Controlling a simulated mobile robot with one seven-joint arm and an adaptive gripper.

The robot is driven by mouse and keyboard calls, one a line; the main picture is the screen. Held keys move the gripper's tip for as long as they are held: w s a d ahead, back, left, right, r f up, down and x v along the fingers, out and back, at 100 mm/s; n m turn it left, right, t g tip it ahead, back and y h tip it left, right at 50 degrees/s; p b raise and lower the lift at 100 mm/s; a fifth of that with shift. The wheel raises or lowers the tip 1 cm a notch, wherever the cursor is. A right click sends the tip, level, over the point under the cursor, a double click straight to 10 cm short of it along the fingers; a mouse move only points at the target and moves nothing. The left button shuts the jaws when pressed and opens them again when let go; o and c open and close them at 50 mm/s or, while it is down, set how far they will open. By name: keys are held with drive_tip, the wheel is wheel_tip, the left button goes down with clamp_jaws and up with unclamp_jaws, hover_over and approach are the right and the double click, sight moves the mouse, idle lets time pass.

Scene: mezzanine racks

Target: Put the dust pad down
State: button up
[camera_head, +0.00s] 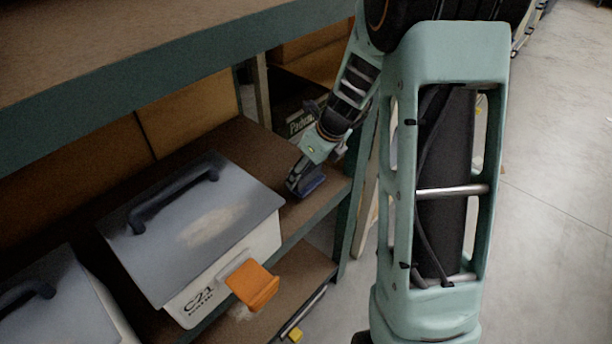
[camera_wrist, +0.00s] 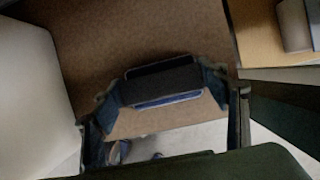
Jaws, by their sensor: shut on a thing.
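The dust pad (camera_head: 310,186) is a small dark block with a blue layer. My gripper (camera_head: 304,176) is shut on it, low over the brown shelf board (camera_head: 262,150), right of the lidded bin. In the wrist view the pad (camera_wrist: 163,84) sits between the two fingers of my gripper (camera_wrist: 163,92), near the shelf's front edge. I cannot tell whether the pad touches the board. The white bin (camera_head: 200,300) marked C21 has a grey lid (camera_head: 165,245) with a dark handle and a pale dusty patch.
An orange piece (camera_head: 252,285) sticks out from the bin's front. A second lidded bin (camera_head: 45,305) stands at the left. The upper shelf's green beam (camera_head: 180,75) runs above. A green rack upright (camera_head: 357,195) stands just right of my gripper. Boxes stand behind it.

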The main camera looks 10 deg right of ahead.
drive_tip(key=shift+f, duration=0.5)
drive_tip(key=shift+f, duration=0.2)
drive_tip(key=o, duration=1)
drive_tip(key=shift+r, duration=0.15)
